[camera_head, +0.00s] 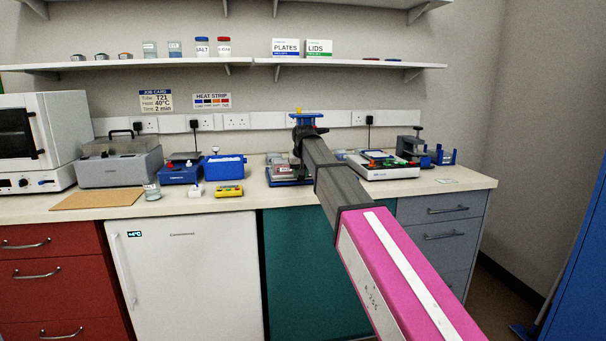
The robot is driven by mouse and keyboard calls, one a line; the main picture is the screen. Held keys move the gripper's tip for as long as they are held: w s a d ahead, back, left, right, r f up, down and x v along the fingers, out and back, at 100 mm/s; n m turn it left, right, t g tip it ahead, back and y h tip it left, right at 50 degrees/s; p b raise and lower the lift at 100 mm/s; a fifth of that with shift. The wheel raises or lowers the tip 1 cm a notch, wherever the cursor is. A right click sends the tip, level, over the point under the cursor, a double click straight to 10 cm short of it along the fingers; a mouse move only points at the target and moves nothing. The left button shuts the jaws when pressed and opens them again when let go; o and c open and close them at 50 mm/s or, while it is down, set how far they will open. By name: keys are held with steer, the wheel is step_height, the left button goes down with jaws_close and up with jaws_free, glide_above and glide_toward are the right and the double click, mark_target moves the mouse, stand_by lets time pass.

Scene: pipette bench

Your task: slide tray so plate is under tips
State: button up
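A bench device with a dark blue base (284,183) stands at the bench's front edge, left of my forearm. Something pale, perhaps the plate, sits low on it, too small to tell apart from the tray. A blue head with a yellow top (306,118) shows above the end of my arm and seems to belong to this device. The tips are not visible. My arm reaches from the lower right to this device, and its dark far end (297,140) is in front of the device's upright. The fingers are hidden or too small to read, and so is any contact with the tray.
Right of my arm is a white instrument (392,170). A shelf (240,63) runs above. Bare bench shows at front right.

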steer(key=shift+o, duration=1.2)
steer(key=shift+a, duration=0.15)
steer(key=v, duration=1)
steer(key=shift+s+r, duration=0.2)
steer(key=shift+r, duration=0.15)
